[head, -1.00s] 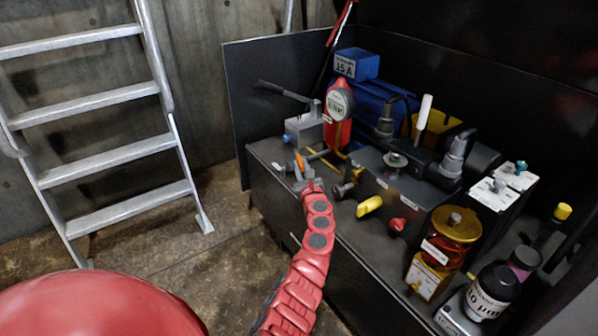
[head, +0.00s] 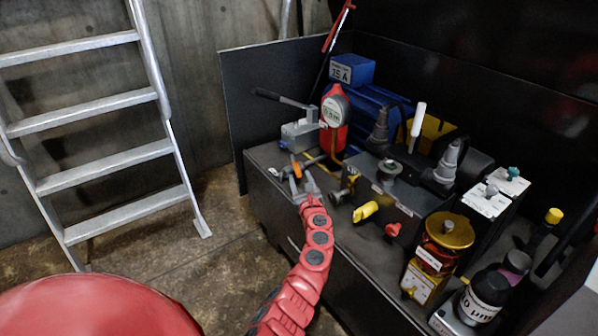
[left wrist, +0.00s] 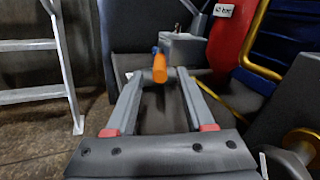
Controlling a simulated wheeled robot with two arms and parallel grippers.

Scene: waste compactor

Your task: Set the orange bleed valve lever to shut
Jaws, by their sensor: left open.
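The orange bleed valve lever (head: 296,168) is a small handle near the left front of the black bench, in front of the grey pump block. It also shows in the left wrist view (left wrist: 160,68), with its end facing the camera. My left gripper (head: 302,181) is open and empty, just in front of the lever. In the left wrist view the lever appears between the two fingertips, with space on both sides. I cannot tell whether either finger touches it. The valve body is largely hidden. My right gripper is not in view.
To the right are a yellow handle (head: 366,212), a red knob (head: 393,230) and an amber filter bowl (head: 436,243). A ladder (head: 110,160) stands left; the floor between is clear.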

